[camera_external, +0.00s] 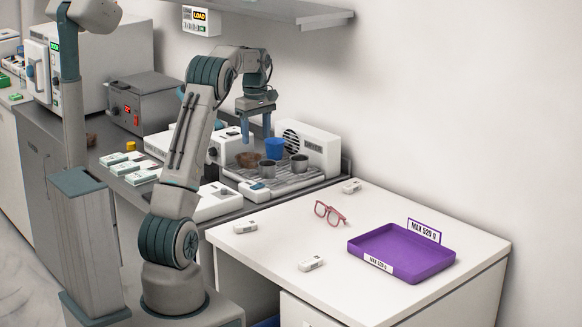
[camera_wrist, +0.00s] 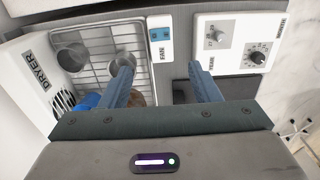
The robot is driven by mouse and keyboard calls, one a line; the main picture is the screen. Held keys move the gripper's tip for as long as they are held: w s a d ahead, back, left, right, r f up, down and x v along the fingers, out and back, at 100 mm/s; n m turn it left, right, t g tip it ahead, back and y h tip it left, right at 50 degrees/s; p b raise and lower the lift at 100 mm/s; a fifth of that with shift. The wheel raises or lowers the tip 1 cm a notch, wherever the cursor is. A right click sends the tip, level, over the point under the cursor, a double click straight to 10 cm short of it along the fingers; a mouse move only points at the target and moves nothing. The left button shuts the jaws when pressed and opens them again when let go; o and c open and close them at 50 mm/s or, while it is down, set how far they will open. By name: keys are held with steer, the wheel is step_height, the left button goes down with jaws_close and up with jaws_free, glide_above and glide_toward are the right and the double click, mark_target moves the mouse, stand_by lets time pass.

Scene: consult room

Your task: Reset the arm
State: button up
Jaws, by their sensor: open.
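My gripper (camera_external: 256,124) is at the end of my raised, bent arm, above the left part of the dryer rack (camera_external: 288,186) on the grey counter. Its two blue fingers point down, spread apart, with nothing between them. In the wrist view my gripper (camera_wrist: 160,88) hangs over the fan switch side of the rack. A blue cup (camera_external: 275,148), two grey metal cups (camera_external: 299,163) and a brown item (camera_external: 250,159) are on the rack. The blue cup (camera_wrist: 88,101) is partly hidden behind a finger in the wrist view.
A white desk holds a purple tray (camera_external: 437,265) labelled MAX 520 g, pink glasses (camera_external: 329,214) and several small white boxes. The dryer unit (camera_external: 318,148) stands behind the rack. A wall shelf (camera_external: 285,14) is above. A white device with a dial (camera_wrist: 232,45) is beside the rack.

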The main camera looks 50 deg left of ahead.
steer(key=s+d+r+m+t, duration=0.1)
steer(key=s+d+r+m, duration=0.15)
steer(key=d, duration=0.45)
steer(key=s+d+r+m, duration=0.1)
steer(key=s+d+m, duration=0.25)
steer(key=d, duration=0.25)
steer(key=s+d+r+m+t, duration=0.1)
steer(key=s+d+r+m, duration=0.2)
steer(key=d, duration=0.4)
steer(key=s+d+f+m, duration=0.2)
steer(key=s+d+m, duration=0.1)
steer(key=s+d, duration=0.1)
steer(key=s+d+f+m, duration=0.2)
steer(key=s+d+m, duration=0.1)
steer(key=s, duration=0.4)
steer(key=s+d+f+m+t, duration=0.1)
steer(key=s+d+f+m, duration=0.1)
steer(key=s, duration=0.4)
steer(key=d+m, duration=0.1)
steer(key=d, duration=0.1)
steer(key=shift+s+d+f, duration=0.25)
steer(key=shift+d+f, duration=0.05)
steer(key=shift+d, duration=0.05)
stand_by(0.3)
